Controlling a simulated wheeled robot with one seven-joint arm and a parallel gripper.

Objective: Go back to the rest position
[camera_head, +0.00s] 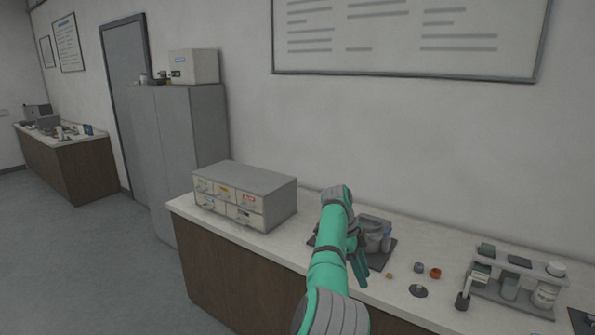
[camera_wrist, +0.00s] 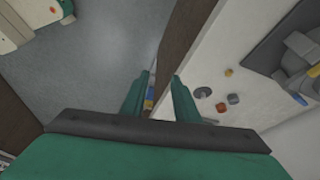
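My green arm reaches over the counter in the head view. My gripper (camera_head: 361,268) hangs fingers down in front of the grey press (camera_head: 378,232), which stands on a dark mat (camera_head: 381,259) and is partly hidden by my arm. In the wrist view, my gripper (camera_wrist: 161,80) has its two green fingers apart, over the counter's front edge and the floor. A small blue and yellow patch shows in the gap near the left finger; I cannot tell what it is, and nothing is clearly held. The press (camera_wrist: 298,55) is at the right of that view.
A rack with jars (camera_head: 515,290) stands further right. A drawer box (camera_head: 246,194) stands left. Floor (camera_head: 80,260) is clear left.

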